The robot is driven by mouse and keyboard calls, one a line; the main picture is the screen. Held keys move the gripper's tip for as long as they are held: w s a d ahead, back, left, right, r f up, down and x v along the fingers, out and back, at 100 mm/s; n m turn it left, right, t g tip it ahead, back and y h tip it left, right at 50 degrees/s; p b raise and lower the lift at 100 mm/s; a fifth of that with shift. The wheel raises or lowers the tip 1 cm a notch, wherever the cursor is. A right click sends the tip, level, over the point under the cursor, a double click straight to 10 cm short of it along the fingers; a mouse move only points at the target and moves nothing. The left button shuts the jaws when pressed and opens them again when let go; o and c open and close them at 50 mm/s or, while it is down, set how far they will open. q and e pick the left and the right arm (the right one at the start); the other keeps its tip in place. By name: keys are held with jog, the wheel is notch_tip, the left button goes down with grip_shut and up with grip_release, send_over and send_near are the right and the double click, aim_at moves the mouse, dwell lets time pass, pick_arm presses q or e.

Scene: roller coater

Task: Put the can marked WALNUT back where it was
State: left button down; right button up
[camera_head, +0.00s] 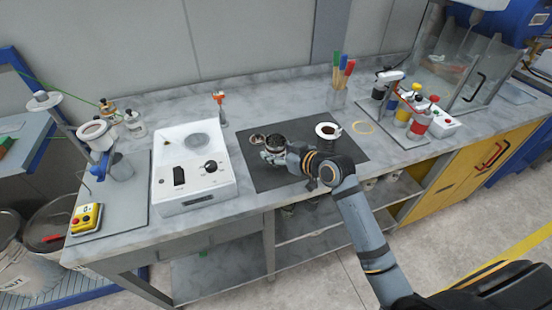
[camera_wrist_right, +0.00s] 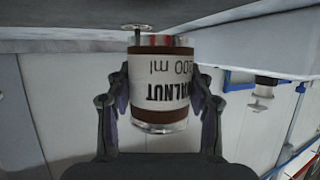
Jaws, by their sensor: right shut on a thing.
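The can marked WALNUT (camera_wrist_right: 160,82) has a white label with brown bands and reads upside down in the wrist view. My right gripper (camera_wrist_right: 160,105) is shut on it, one finger on each side. I cannot tell whether the can touches the mat. My left gripper is not in view.
A white instrument (camera_head: 194,190) stands left of the mat.

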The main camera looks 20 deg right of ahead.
jog(key=f, duration=0.3)
jog(key=shift+w+f+p, duration=0.2)
jog(key=shift+p, duration=0.2)
jog(key=shift+f, duration=0.1)
jog(key=shift+f, duration=0.15)
jog(key=o, duration=1.3)
